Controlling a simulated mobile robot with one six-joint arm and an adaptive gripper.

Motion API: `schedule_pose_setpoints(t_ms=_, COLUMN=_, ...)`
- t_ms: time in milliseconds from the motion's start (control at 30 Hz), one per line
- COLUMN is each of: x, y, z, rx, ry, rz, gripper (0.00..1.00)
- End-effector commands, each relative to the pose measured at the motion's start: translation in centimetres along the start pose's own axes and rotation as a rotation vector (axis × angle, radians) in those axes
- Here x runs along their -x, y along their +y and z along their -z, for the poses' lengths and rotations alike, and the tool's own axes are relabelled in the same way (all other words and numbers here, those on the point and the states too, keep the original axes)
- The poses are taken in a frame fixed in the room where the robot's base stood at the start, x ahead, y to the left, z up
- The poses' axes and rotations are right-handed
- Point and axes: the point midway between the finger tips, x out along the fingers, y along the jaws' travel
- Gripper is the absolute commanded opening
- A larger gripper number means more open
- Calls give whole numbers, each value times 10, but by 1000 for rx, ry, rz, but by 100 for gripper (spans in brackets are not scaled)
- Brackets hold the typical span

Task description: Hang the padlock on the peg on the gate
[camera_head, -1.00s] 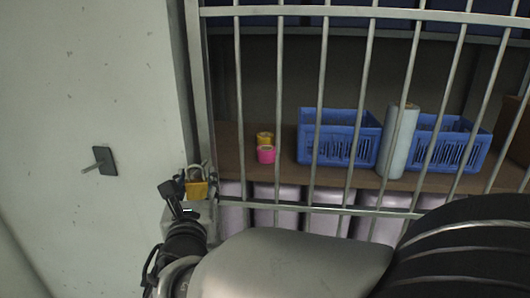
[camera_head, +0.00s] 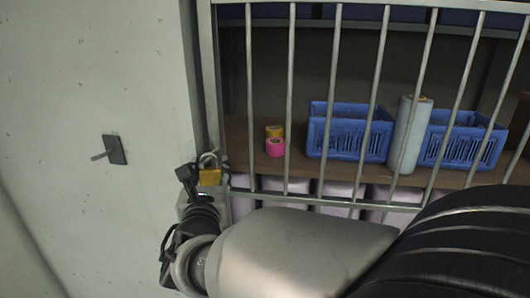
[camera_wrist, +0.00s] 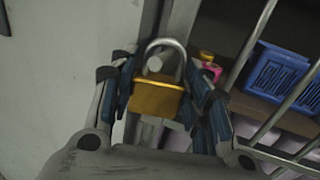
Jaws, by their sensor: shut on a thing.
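The padlock, with a yellow body and grey shackle, shows in the head view (camera_head: 210,176) and upright in the wrist view (camera_wrist: 157,97). My gripper (camera_wrist: 158,100) is shut on its body, one finger on each side, with the shackle up. In the head view my gripper (camera_head: 199,180) is beside the gate's left post, and a finger hides part of the padlock. A grey round peg end (camera_wrist: 159,62) shows within the shackle opening in the wrist view. I cannot tell whether it passes through the shackle or sits behind it. The barred gate (camera_head: 284,100) stands to the right.
Behind the bars, a shelf holds blue crates (camera_head: 346,135), a pale roll (camera_head: 407,140) and pink tape (camera_head: 275,147).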

Motion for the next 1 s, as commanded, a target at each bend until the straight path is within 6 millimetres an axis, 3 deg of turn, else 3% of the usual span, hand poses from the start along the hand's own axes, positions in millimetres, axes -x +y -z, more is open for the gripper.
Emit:
schedule_pose_setpoints(t_ms=233, x=0, y=0, z=-1, rx=-1, ry=-2, rz=0, gripper=14)
schedule_pose_setpoints(t_ms=267, x=0, y=0, z=-1, rx=-1, ry=-2, rz=0, gripper=44)
schedule_pose_setpoints(t_ms=600, x=0, y=0, z=0, rx=0, ry=-1, rz=0, gripper=67)
schedule_pose_setpoints(t_ms=1000, x=5, y=0, z=0, rx=0, ry=1, rz=-1, gripper=67)
